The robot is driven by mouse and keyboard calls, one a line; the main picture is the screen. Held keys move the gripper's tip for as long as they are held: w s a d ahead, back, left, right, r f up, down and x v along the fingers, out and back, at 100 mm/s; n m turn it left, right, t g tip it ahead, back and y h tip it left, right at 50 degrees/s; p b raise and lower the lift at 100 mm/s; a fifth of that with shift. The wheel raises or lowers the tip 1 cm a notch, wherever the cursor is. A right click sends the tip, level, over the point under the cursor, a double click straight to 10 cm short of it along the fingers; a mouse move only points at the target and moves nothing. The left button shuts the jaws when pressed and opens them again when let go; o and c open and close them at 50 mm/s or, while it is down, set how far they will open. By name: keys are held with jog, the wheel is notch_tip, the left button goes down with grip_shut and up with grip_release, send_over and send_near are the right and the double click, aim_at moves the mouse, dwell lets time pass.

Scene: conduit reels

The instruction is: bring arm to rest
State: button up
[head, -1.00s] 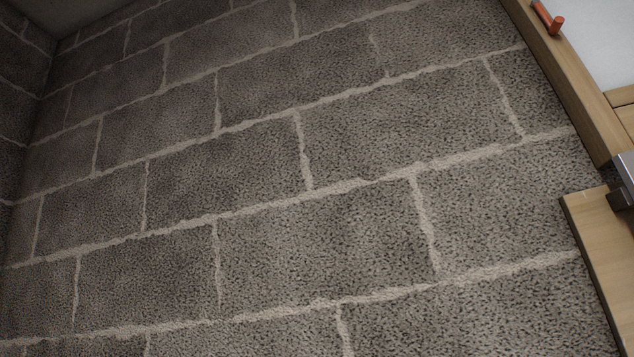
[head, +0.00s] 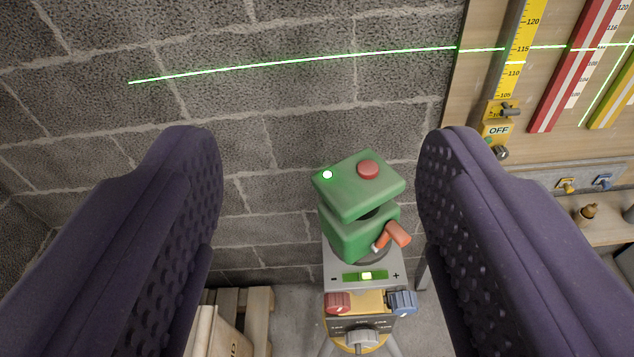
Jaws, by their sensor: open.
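My gripper (head: 318,190) shows in the head view as two dark purple padded fingers, one on each side. It is open, with nothing between the pads touching them. Beyond the gap stands a green laser device (head: 362,205) with a red button on top, a lit white spot and an orange lever. It sits on a grey and yellow tripod head (head: 362,300) with a red knob, a blue knob and a small lit level window. The fingers appear nearer to the camera than the device and apart from it.
A block wall (head: 290,120) fills the back, crossed by a green laser line (head: 290,66). At the right a wooden board (head: 480,75) carries a yellow scale (head: 525,50), a red-and-white scale (head: 573,65) and an OFF switch. A wooden pallet (head: 258,310) lies low at the left.

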jog(key=s+r+n, duration=0.1)
jog(key=s+r, duration=1.4)
jog(key=s, duration=0.2)
jog(key=shift+s+a+r+g, duration=0.2)
jog(key=shift+s+a+g, duration=0.1)
